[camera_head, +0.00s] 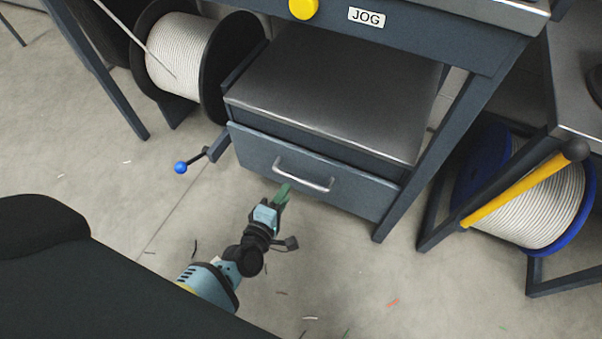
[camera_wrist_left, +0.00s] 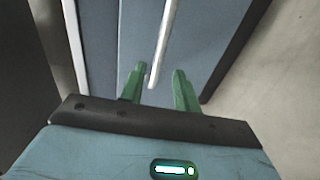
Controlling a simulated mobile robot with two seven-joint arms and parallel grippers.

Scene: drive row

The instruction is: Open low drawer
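The low drawer (camera_head: 345,189) has a blue-grey front with a silver bar handle (camera_head: 303,175) and sits under a metal-topped cabinet. My left gripper (camera_head: 283,193) is just in front of the handle's left end. In the left wrist view, the two green fingers of my left gripper (camera_wrist_left: 157,88) are apart, and the end of the bar handle (camera_wrist_left: 164,42) lies ahead between them. I cannot tell whether the fingers touch the bar. My right gripper is not in view.
A lever with a blue knob (camera_head: 181,168) sticks out left of the drawer. A black cable reel (camera_head: 180,55) stands at the back left, a blue one (camera_head: 545,200) at the right. A table leg (camera_head: 410,190) stands right of the drawer. The floor in front holds only small scraps.

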